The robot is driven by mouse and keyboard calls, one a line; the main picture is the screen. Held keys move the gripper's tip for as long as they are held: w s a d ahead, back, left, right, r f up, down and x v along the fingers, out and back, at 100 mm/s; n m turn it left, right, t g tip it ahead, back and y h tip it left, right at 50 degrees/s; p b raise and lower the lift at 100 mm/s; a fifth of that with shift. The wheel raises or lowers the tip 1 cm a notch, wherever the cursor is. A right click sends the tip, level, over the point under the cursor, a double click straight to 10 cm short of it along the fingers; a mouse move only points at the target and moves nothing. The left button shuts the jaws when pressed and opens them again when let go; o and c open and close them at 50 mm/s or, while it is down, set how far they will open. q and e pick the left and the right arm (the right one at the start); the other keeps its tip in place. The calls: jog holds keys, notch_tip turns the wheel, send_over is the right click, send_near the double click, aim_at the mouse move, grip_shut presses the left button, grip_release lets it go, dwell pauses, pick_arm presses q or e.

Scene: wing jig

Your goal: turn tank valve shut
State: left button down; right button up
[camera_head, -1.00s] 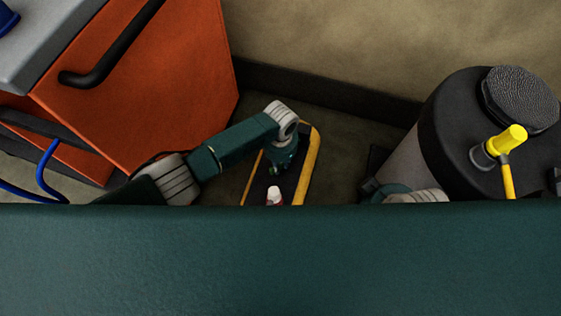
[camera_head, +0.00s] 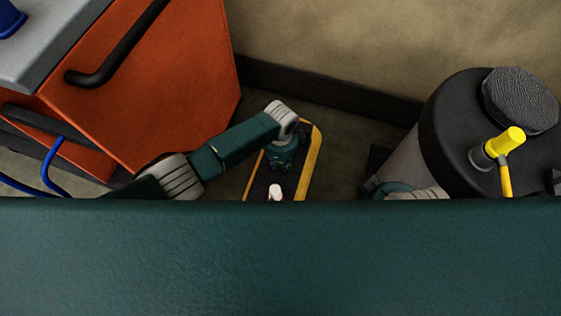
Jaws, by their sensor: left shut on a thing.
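A yellow valve handle (camera_head: 503,144) with a thin yellow lever sits on the dark top of a grey tank (camera_head: 405,158) at the right. My left gripper (camera_head: 279,166) points down over a dark, yellow-edged tray or cart in the middle, well away from the valve. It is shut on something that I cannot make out. A small white-topped item with a touch of red (camera_head: 274,191) shows just below its fingers; I cannot tell whether this is what it holds.
A large orange cabinet (camera_head: 165,95) with a black handle (camera_head: 118,50) fills the left. Blue hoses (camera_head: 47,168) hang beside it. The yellow-edged tray (camera_head: 311,160) lies on the floor by the wall. My own teal body hides the lower part of the view.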

aim_at(280, 164)
pick_arm(q)
jog(key=shift+m, duration=0.5)
jog(key=c, duration=1.6)
grip_release()
jog(key=shift+o, duration=0.2)
jog(key=shift+r, duration=0.1)
notch_tip(280, 164, up, 12)
